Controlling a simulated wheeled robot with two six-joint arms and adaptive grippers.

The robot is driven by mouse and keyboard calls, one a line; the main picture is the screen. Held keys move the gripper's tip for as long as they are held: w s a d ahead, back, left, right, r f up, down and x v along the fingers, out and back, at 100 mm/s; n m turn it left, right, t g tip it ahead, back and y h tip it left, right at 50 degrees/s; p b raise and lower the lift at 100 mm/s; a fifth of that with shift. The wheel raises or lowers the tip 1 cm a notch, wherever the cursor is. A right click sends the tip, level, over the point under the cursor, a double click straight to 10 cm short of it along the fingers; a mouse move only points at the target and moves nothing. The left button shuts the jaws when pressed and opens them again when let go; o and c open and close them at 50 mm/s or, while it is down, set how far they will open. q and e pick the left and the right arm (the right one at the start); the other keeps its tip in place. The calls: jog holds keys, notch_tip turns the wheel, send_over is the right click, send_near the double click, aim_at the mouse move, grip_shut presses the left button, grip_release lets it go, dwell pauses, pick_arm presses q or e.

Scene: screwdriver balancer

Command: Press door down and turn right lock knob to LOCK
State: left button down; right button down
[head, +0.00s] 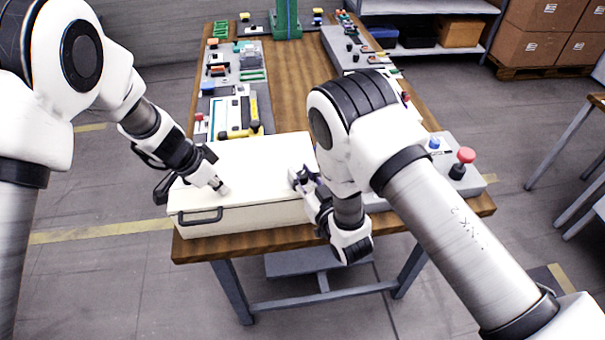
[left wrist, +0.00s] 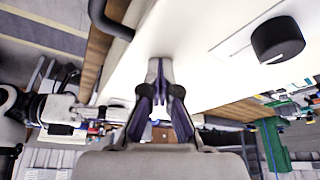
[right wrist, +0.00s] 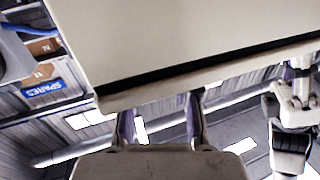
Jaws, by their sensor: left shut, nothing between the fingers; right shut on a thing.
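The white door (head: 265,155) forms the flat top of a pale box (head: 250,215) at the table's near end. My left gripper (head: 222,189) is shut and empty, its tips down at the door's surface; in the left wrist view its fingers (left wrist: 160,70) meet at the white panel. A black knob (left wrist: 277,40) with a pale mark shows in that view; I cannot tell which knob it is. My right gripper (head: 303,183) is at the box's right end.
A dark handle (head: 200,216) is on the box's front. A red mushroom button (head: 465,155) and a blue button (head: 434,143) stand on a panel to the right. Yellow-black tools (head: 250,115) lie behind the box. The wooden table's (head: 300,80) middle strip is clear.

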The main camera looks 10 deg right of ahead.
jog(key=c, duration=0.8)
grip_release()
jog(key=v, duration=0.7)
jog(key=shift+s+d, duration=0.15)
jog(key=shift+s, duration=0.1)
